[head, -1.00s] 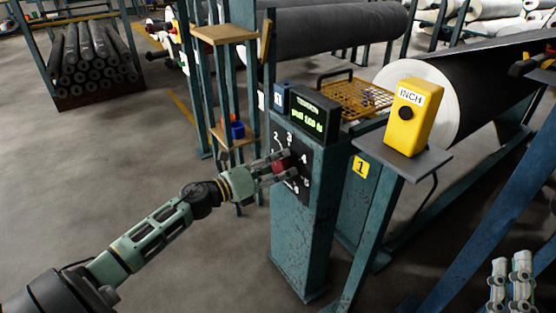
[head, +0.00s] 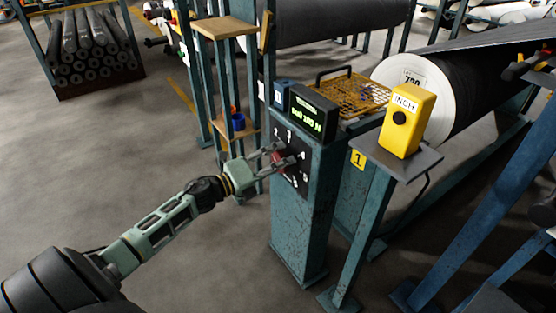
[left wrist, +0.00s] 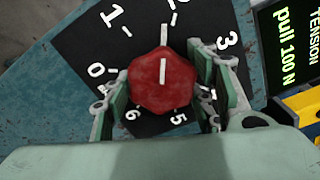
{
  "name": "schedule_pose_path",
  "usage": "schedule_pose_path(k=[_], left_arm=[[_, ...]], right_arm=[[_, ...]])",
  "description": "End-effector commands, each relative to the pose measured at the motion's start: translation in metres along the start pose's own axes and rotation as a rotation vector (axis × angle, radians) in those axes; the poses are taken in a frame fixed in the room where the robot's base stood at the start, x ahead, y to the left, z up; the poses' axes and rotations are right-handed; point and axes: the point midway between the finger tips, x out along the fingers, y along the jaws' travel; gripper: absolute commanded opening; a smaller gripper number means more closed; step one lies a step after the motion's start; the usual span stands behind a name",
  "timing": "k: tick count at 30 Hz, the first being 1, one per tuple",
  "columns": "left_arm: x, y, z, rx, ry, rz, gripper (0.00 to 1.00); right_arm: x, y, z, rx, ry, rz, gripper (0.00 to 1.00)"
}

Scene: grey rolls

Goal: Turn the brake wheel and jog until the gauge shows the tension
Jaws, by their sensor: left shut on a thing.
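The red brake wheel (left wrist: 162,82) sits on a black dial plate numbered 0 to 6. Its white mark points up in the left wrist view, close to the 2. My left gripper (head: 281,157) is shut on the wheel, with a finger on either side of it. The tension gauge (head: 314,111) tops the blue post; in the left wrist view its display (left wrist: 290,50) reads "pull 100 N". The yellow INCH box (head: 406,118) with a black button stands on a grey shelf to the right. My right gripper is out of view.
A large dark roll with a white end (head: 412,90) lies behind the INCH box. A yellow mesh tray (head: 352,94) is behind the gauge. A wooden-shelved stand (head: 225,30) rises left of the post. Open floor lies at the left.

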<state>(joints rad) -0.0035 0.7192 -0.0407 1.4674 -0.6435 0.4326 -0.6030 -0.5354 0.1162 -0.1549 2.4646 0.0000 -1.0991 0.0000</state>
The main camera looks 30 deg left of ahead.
Motion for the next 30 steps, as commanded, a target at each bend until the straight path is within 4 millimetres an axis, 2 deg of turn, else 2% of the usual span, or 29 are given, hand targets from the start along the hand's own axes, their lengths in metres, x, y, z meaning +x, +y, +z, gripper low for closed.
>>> schedule_pose_path(k=[13, 14, 19, 30], left_arm=[[-0.0004, 0.0013, 0.0037, -0.006, -0.009, 0.004, 0.26], [-0.0004, 0.0012, 0.0037, -0.006, -0.009, 0.004, 0.55], [-0.0003, 0.0010, 0.0025, -0.006, -0.006, 0.003, 0.69], [-0.0025, 0.0009, 0.0005, -0.007, -0.002, 0.002, 0.70]], right_arm=[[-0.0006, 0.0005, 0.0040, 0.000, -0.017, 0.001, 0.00], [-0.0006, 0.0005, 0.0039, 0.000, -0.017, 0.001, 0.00], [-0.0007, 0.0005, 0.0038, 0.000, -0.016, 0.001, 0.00], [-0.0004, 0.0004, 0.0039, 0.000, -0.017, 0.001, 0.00]])
